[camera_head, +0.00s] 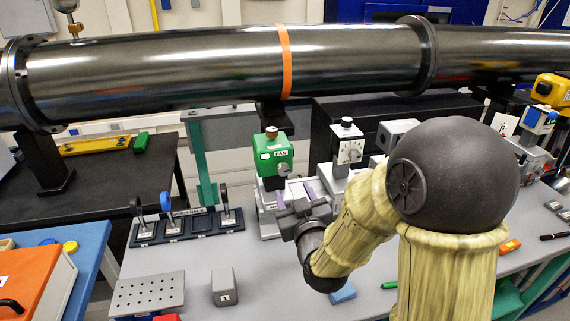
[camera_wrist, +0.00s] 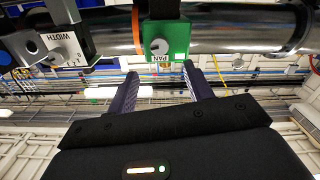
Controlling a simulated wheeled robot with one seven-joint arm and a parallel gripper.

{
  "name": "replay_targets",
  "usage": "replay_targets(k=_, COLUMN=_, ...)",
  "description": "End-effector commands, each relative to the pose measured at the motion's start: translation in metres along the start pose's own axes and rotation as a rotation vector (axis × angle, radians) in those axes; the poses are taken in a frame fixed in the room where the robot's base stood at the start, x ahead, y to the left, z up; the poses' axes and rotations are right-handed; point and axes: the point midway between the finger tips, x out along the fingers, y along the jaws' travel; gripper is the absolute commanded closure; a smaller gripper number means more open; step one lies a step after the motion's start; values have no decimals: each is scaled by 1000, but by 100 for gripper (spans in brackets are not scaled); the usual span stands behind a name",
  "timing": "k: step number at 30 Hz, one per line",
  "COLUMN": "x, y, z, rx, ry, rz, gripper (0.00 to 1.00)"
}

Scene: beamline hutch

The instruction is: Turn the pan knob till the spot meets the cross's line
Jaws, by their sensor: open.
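The pan knob (camera_head: 284,169) is a small grey dial on a green block (camera_head: 272,152) marked PAN. My gripper (camera_head: 298,194) is just below and in front of the block. In the wrist view my gripper (camera_wrist: 160,78) is open and empty, its two fingers apart on either side of the knob's line. They appear clear of the knob.
A black beam pipe (camera_head: 180,68) with an orange band runs above the block. A grey WIDTH unit (camera_head: 347,147) with its own dial stands close to the right. A black rack (camera_head: 186,227) and a numbered grey block (camera_head: 224,287) occupy the bench at left.

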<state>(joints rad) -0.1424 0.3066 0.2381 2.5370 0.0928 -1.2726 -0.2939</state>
Motion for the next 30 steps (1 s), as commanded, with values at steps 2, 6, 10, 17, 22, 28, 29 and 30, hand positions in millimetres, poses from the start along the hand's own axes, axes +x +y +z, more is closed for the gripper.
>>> replay_targets(k=2, x=1, y=0, z=-4, rx=0, ry=-4, rz=-1, gripper=49)
replay_targets(k=6, x=8, y=0, z=-2, rx=0, ry=-3, rz=1, gripper=49)
replay_targets(k=10, x=30, y=0, z=-2, rx=0, ry=-2, rz=2, gripper=49)
replay_targets(k=17, x=68, y=0, z=-2, rx=0, ry=-1, rz=2, gripper=49)
replay_targets(k=22, x=85, y=0, z=-1, rx=0, ry=-2, rz=1, gripper=49)
replay_targets(k=28, x=89, y=0, z=0, rx=-1, ry=-1, rz=1, gripper=49)
replay_targets(k=29, x=89, y=0, z=0, rx=-1, ry=-1, rz=1, gripper=49)
replay_targets(k=30, x=89, y=0, z=0, rx=-1, ry=-1, rz=1, gripper=49)
